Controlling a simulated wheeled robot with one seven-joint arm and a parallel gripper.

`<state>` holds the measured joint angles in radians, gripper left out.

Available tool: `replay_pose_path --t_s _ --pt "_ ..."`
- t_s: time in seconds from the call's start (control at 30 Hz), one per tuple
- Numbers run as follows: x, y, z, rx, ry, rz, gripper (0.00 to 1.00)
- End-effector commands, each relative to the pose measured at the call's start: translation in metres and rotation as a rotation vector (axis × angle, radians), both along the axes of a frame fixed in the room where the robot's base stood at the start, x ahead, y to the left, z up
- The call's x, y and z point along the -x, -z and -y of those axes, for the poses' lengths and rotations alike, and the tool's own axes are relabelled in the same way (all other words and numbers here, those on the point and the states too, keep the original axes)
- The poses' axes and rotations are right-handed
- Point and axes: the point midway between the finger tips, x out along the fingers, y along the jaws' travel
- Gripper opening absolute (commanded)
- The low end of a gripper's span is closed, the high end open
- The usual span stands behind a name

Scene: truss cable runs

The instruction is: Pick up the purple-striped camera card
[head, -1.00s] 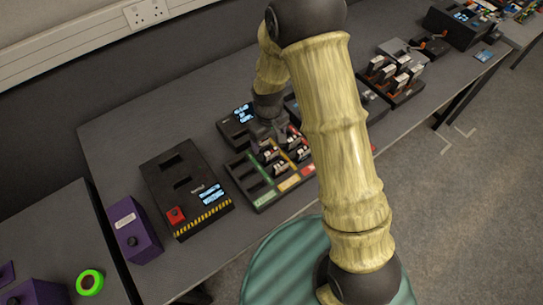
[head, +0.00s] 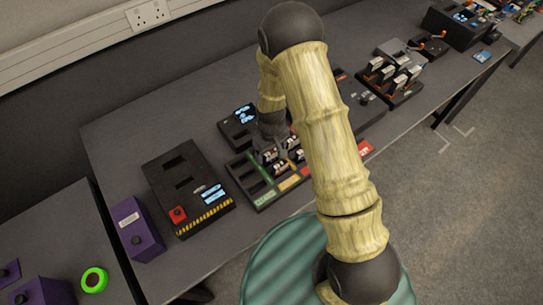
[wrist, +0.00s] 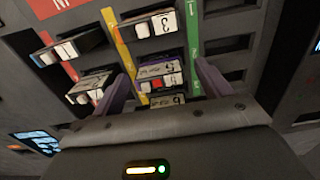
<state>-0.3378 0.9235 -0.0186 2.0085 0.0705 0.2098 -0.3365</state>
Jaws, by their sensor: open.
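A card with a purple edge (wrist: 158,62) and a white label sits in a slot of the dark sorting tray (wrist: 230,25) in the wrist view. My gripper (wrist: 163,72) is open, with one purple-grey finger on each side of this card; I cannot tell whether either finger touches it. Another labelled card (wrist: 167,100) shows closer to the palm, partly hidden by it. In the head view my gripper (head: 268,150) is down over the tray (head: 262,198), and the purple-edged card cannot be made out there.
Other labelled cards stand nearby: one marked 3 (wrist: 157,25), and two on the left (wrist: 58,52) (wrist: 85,88). Left of the tray is a black box with a red button (head: 177,215). A small black display unit (head: 237,122) stands behind the tray. A card rack (head: 392,78) stands farther right.

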Motion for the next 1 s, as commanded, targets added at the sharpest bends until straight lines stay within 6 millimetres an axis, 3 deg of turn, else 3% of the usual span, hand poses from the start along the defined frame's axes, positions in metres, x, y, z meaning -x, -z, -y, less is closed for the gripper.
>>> replay_pose_path --t_s 0.23,0.77,1.0 --pt "0.000 0.022 0.000 0.000 -0.001 -0.001 0.76" --pt "0.000 0.024 0.000 0.000 -0.001 0.000 0.76" --pt "0.000 0.024 0.000 0.000 -0.001 0.000 0.33"
